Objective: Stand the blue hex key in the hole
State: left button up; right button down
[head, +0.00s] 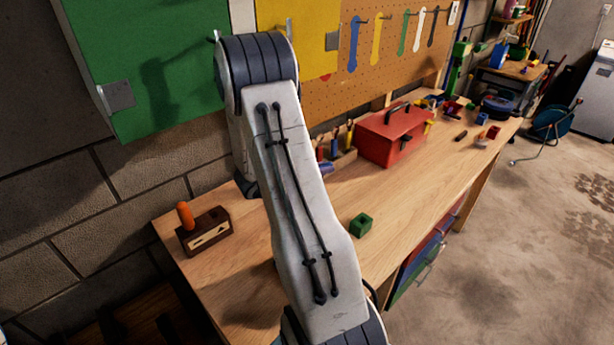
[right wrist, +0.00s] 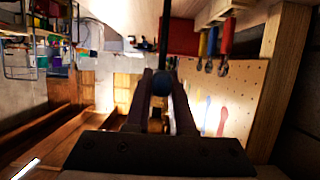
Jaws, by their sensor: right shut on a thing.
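My right gripper (right wrist: 162,95) is shut on the blue hex key (right wrist: 162,83) in the right wrist view; its blue part shows between the fingertips and a thin dark rod rises above it. In the head view my right arm fills the middle and hides the hex key; only a dark bit of the hand end (head: 247,187) shows low beside the arm, over the back of the bench. A small green block (head: 360,226) with a dark hole in its top stands on the bench, right of my arm. My left gripper is not in view.
A brown wooden block (head: 207,238) with an orange handle stands at the bench's left end. A red toolbox (head: 394,138) stands at the back, with several hand tools beside it. Wrenches hang on the pegboard (head: 390,72). The bench (head: 408,205) is clear around the green block.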

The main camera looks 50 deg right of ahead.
jog(key=s+r+p, duration=0.4)
jog(key=r+p, duration=0.1)
jog(key=r, duration=0.3)
jog(key=shift+s+d+r+p, duration=0.3)
jog(key=shift+r, duration=0.1)
dwell(0.4)
jog(key=shift+w, duration=0.1)
